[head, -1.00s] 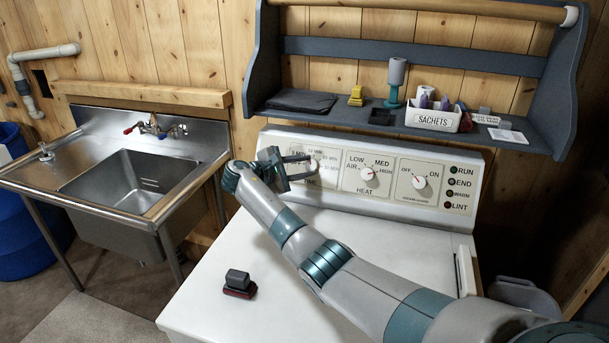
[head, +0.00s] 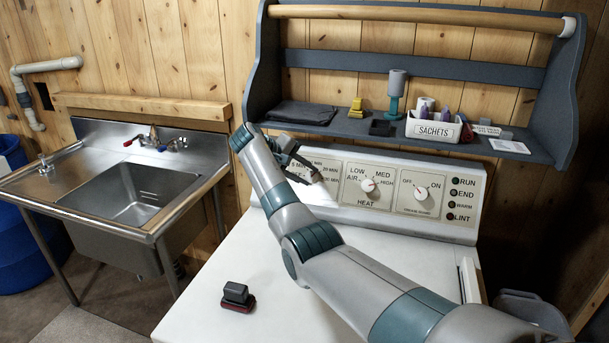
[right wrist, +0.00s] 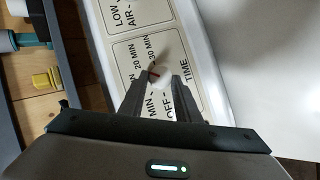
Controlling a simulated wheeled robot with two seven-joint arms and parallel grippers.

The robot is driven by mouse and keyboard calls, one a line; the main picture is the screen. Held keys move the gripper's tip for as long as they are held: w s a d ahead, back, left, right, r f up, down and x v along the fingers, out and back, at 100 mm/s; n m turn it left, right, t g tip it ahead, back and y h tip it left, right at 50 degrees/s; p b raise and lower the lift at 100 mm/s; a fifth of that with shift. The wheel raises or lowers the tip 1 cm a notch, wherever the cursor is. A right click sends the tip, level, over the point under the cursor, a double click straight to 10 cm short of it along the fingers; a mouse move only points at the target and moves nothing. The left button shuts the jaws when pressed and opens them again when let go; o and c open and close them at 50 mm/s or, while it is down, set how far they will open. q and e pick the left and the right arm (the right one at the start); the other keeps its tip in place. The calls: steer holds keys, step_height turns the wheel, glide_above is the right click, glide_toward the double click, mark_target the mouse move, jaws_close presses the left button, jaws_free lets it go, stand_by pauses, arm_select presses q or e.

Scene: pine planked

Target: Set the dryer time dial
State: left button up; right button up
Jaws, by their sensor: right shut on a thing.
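The dryer's control panel (head: 337,195) runs along the back of the white dryer top. The TIME plate (head: 332,187) is partly hidden behind my right gripper (head: 313,177). In the right wrist view the small pale time dial (right wrist: 154,71), with a red mark, sits between the fingertips of my right gripper (right wrist: 157,80). The fingers are shut on it. Labels for 20 MIN, 30 MIN and OFF show around it; the exact setting is hard to read. My left gripper is out of view.
The heat dial (head: 368,185) and off/on dial (head: 421,193) are to the right. A shelf (head: 350,127) with small items hangs above the panel. A dark block with a red base (head: 237,297) lies on the dryer top (head: 280,310). A steel sink (head: 130,195) stands left.

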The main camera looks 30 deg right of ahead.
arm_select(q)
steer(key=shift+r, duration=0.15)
arm_select(e)
steer(key=shift+s+f+m+y, duration=0.1)
steer(key=shift+m+y, duration=0.3)
steer(key=shift+m, duration=0.3)
steer(key=o, duration=1)
steer(key=shift+o, duration=0.2)
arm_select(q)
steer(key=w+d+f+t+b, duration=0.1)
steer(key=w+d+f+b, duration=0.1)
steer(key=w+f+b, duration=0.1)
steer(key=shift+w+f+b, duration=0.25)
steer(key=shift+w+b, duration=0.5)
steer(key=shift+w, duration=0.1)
arm_select(e)
steer(key=v, duration=1.7)
steer(key=shift+r, duration=0.2)
